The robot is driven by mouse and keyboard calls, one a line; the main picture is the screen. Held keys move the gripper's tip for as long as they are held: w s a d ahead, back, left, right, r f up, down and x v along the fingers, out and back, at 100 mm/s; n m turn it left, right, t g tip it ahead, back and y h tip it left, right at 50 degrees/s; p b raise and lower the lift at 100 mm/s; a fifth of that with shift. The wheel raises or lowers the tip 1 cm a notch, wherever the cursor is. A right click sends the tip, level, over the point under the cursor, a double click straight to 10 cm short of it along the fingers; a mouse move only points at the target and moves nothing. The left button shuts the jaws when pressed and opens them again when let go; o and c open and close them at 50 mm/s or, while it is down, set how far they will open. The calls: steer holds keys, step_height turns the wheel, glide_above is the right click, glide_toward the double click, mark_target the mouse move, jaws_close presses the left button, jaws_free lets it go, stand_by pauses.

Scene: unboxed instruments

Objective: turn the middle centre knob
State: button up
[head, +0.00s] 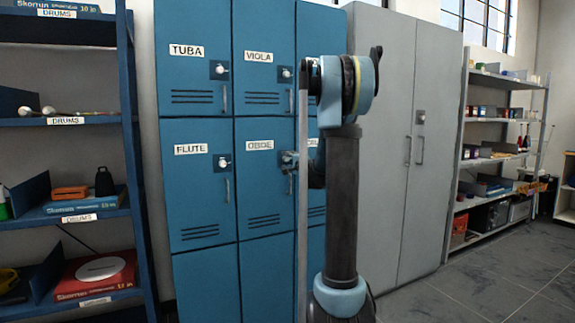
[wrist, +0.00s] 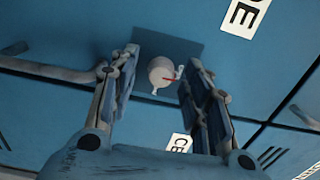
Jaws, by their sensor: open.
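The middle centre knob (wrist: 161,72) is round and pale, with a red mark, on a dark square plate (wrist: 160,46) on a blue locker door. My gripper (wrist: 160,68) is open, with one finger on each side of the knob. I cannot tell whether either finger touches it. In the head view my gripper (head: 290,161) is at the OBOE door (head: 263,185), middle row, and hides the knob there.
Other blue doors carry TUBA, VIOLA and FLUTE labels and similar knobs, such as the FLUTE knob (head: 222,162). A grey cabinet (head: 415,190) stands to the right. A drum shelf (head: 65,215) is at the left. Floor (head: 500,285) is clear at the right.

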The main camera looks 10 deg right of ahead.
steer(key=v, duration=1.1)
steer(key=shift+s, duration=0.1)
steer(key=s+a+f+n+g+y, duration=0.1)
steer(key=s+a+f+n+g, duration=0.45)
steer(key=s, duration=0.55)
steer(key=s+a+f+n+g, duration=0.3)
steer(key=s+a+f+n, duration=0.2)
steer(key=s+a+f, duration=0.45)
steer(key=s+d+f+n+g+h, duration=0.1)
steer(key=s+d+f, duration=0.3)
steer(key=s, duration=0.4)
steer(key=s+d+f+n+g+h, duration=0.1)
steer(key=s+d+f+g+h, duration=0.2)
steer(key=s, duration=0.5)
steer(key=s+d+f+n+g+h, duration=0.2)
steer(key=s+d+f, duration=0.2)
steer(key=s, duration=0.5)
step_height(320, 180, down, 2)
steer(key=shift+d+f+h, duration=0.15)
steer(key=shift+d+h, duration=0.15)
steer(key=shift+d, duration=0.1)
steer(key=shift+w+g, duration=0.1)
steer(key=shift+g, duration=0.15)
